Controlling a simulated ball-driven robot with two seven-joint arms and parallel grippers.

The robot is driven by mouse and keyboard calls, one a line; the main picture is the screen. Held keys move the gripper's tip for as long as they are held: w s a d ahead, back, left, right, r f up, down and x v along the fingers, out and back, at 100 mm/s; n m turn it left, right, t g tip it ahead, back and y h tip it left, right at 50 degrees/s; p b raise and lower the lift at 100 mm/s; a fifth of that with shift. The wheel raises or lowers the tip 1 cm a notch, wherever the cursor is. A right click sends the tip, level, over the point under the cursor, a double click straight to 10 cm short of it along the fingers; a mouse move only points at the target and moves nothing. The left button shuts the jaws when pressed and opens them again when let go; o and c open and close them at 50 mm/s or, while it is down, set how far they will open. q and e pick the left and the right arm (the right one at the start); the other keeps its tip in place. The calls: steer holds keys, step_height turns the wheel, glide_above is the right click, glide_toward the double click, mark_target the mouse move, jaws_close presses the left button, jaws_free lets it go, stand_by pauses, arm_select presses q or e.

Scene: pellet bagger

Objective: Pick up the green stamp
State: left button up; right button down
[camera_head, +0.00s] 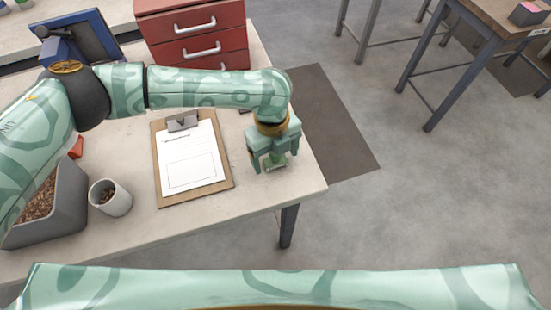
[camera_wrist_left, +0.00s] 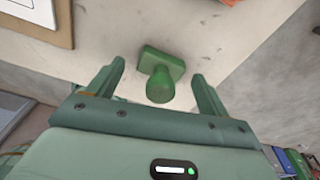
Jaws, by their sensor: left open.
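The green stamp (camera_wrist_left: 161,72) stands on the light table top in the left wrist view, with its round knob handle toward my gripper and a rectangular base behind it. My left gripper (camera_wrist_left: 157,82) is open, with one finger on each side of the stamp and visible gaps between the fingers and the stamp. In the head view my left gripper (camera_head: 271,164) points down near the table's right edge, right of the clipboard. A bit of the green stamp (camera_head: 277,159) shows between its fingers there; the rest is hidden. My right gripper does not show.
A clipboard (camera_head: 159,165) with white paper lies beside the gripper. A cup (camera_head: 112,199) and a grey bin (camera_head: 62,211) of pellets stand at left. A red drawer unit (camera_head: 192,38) stands at the back. The table's right edge is close to the gripper.

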arm_select(q)
steer(key=shift+f, duration=0.45)
steer(key=shift+r, duration=0.1)
steer(key=c, duration=1.1)
steer(key=shift+o, duration=0.2)
